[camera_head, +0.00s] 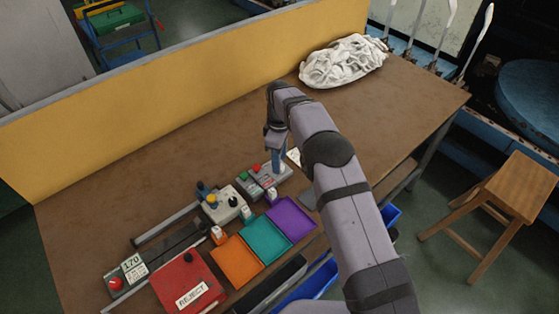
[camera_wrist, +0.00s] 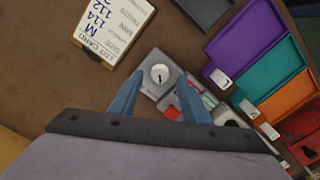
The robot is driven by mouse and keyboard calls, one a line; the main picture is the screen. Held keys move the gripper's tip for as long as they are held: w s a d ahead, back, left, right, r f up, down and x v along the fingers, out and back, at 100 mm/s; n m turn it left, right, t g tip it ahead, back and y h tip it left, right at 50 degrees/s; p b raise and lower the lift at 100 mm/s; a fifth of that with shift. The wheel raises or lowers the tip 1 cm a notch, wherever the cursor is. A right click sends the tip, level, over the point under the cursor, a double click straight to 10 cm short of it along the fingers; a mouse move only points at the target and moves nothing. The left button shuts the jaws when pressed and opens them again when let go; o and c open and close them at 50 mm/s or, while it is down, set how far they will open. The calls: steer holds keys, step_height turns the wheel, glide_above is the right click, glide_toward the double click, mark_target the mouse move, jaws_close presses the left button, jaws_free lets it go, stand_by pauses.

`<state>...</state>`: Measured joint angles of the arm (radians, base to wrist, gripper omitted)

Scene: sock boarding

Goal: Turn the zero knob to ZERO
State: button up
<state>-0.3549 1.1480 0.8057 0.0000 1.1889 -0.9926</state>
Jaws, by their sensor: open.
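A round pale knob with a black pointer mark (camera_wrist: 160,73) sits on the end of a grey box in the wrist view; I take it to be the zero knob. Its lettering is too small to read. My gripper (camera_wrist: 162,78) is open, with its two blue fingertips on either side of the knob in the picture; I cannot tell whether they touch it. In the head view my gripper (camera_head: 278,168) points down over the right end of the grey button box (camera_head: 258,190), and the knob is hidden there.
Red and green buttons (camera_head: 255,168) sit left of my gripper. Purple (camera_head: 290,218), teal (camera_head: 264,240) and orange (camera_head: 236,261) trays lie in front, with a red REJECT box (camera_head: 187,282) farther left. A lot card (camera_wrist: 112,25) lies nearby. A white heap (camera_head: 343,62) is at the back.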

steer(key=shift+f, duration=1.1)
steer(key=c, duration=1)
steer(key=shift+c, duration=0.2)
